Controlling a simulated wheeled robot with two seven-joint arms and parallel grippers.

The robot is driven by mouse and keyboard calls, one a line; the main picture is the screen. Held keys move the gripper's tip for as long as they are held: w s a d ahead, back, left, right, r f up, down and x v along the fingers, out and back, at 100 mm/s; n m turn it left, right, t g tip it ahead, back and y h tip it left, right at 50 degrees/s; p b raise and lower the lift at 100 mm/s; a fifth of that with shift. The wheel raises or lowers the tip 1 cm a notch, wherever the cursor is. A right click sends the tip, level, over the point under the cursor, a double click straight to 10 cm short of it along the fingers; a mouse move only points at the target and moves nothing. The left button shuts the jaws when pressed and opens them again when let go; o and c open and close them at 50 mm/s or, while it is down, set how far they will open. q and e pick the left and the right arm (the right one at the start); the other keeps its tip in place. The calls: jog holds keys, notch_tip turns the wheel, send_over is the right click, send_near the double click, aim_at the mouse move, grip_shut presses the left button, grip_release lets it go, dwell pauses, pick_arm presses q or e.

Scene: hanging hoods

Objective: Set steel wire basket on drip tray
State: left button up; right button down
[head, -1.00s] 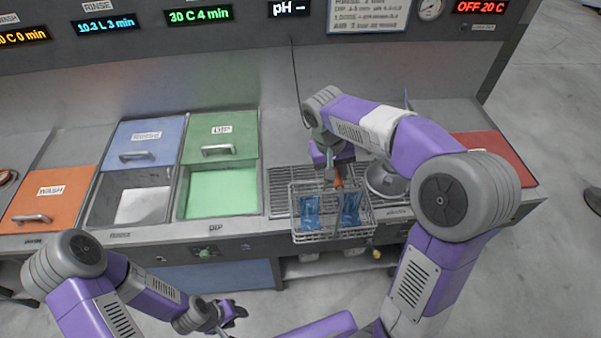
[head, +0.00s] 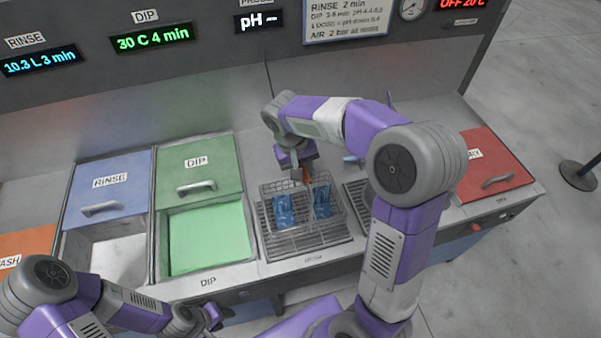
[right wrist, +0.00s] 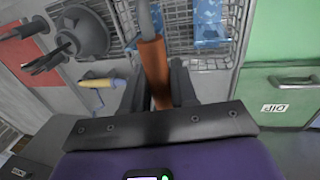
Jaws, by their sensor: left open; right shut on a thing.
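The steel wire basket (head: 300,225) holds blue pieces (head: 283,211) and sits level over the grated drip tray (head: 285,249). I cannot tell whether its bottom touches the grate. My right gripper (head: 304,172) is above the basket's back side, shut on its orange-brown handle. In the right wrist view the handle (right wrist: 155,72) stands between the fingers, with the basket wire (right wrist: 222,42) beyond. My left gripper (head: 213,316) is open and empty, low in front of the counter, far from the basket.
Left of the tray is the open green DIP tank (head: 210,238), then the rinse tank (head: 112,250). A red lid (head: 492,165) is at the right. In the right wrist view, a dark bowl-like thing (right wrist: 82,35) and a yellow-handled tool (right wrist: 97,83) lie near the basket.

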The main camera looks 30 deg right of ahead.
notch_tip(320, 180, down, 6)
dwell(0.5)
jog(key=shift+f, duration=0.1)
jog(key=c, duration=1.3)
grip_release()
jog(key=shift+f+b, duration=0.15)
jog(key=shift+b, duration=0.15)
jog(key=shift+c, duration=0.2)
jog(key=o, duration=0.5)
jog(key=shift+c, duration=0.2)
notch_tip(320, 180, up, 12)
jog(key=a+p, duration=0.1)
jog(key=a, duration=0.1)
jog(key=shift+w+a, duration=0.15)
jog(key=shift+w, duration=0.1)
